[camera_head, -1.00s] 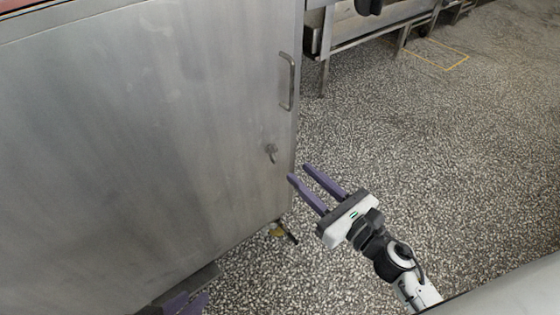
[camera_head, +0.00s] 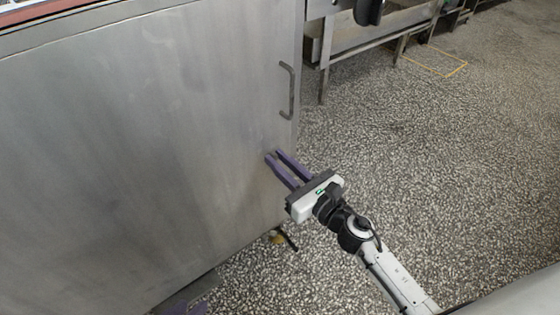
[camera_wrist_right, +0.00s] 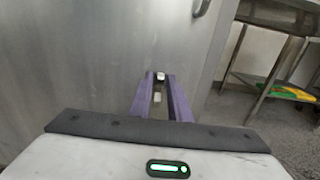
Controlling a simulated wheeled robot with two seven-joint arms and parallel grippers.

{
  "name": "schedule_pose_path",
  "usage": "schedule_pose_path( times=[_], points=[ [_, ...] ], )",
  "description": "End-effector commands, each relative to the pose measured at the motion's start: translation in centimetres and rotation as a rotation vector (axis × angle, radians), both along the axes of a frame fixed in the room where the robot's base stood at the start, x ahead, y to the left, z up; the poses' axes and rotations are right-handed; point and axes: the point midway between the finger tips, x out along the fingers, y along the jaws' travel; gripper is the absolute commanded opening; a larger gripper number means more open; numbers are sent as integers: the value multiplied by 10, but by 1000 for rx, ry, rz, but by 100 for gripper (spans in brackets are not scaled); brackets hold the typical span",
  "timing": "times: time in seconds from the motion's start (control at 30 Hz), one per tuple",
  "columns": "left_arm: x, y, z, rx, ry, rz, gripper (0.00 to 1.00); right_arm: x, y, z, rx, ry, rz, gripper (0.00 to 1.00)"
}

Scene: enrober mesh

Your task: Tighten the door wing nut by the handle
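The door wing nut (camera_wrist_right: 160,77) shows in the right wrist view as a small pale piece on the steel door, between the tips of my right gripper's purple fingers. In the head view those fingers hide it. My right gripper (camera_head: 273,155) reaches the door below the bar handle (camera_head: 290,91). A gap shows between its fingers, but contact with the nut is too small to make out. Only purple parts of my left gripper (camera_head: 186,305) show at the bottom edge of the head view, so its opening is hidden.
The grey steel door (camera_head: 150,140) fills the left of the head view. A steel table (camera_head: 370,45) stands behind it at the top. Speckled floor (camera_head: 450,160) to the right is open. A small yellowish and dark item (camera_head: 284,239) sits low by the door's bottom edge.

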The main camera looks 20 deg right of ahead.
Motion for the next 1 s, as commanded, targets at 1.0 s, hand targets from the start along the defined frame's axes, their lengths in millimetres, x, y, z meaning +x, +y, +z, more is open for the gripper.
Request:
schedule_pose_path(
  times=[1.0],
  points=[
    [2,2,6,-5,-20,18,26,3,-8,-1,418,152,0,0]
  ],
)
